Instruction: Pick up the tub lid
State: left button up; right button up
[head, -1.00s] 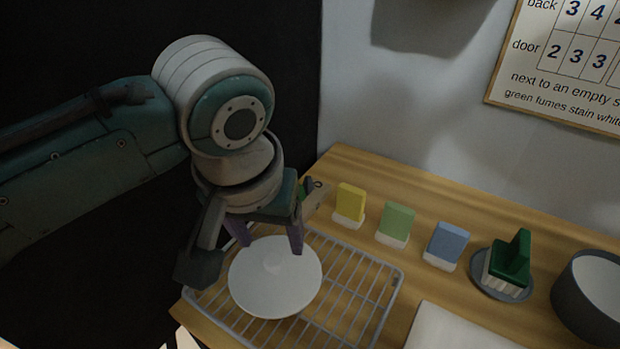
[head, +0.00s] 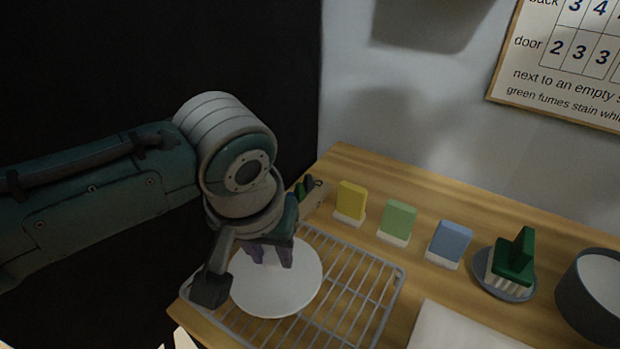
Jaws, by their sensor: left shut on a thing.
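The tub lid (head: 285,290) is a round white disc lying on the wire rack at the left end of the wooden counter. My left gripper (head: 271,262) is over the lid with its purple fingers close together at the lid's middle. The fingers are shut on the lid's small knob, which they now hide. The lid looks level, and I cannot tell any gap between it and the rack.
The wire rack (head: 358,300) has free room right of the lid. Yellow (head: 351,199), green (head: 398,219) and blue (head: 450,241) blocks stand behind it. A dark green brush (head: 514,258) on a grey dish and a grey bowl (head: 590,298) are at the right.

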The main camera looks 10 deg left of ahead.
pick_arm(q)
grip_shut()
jog(key=shift+r, duration=0.1)
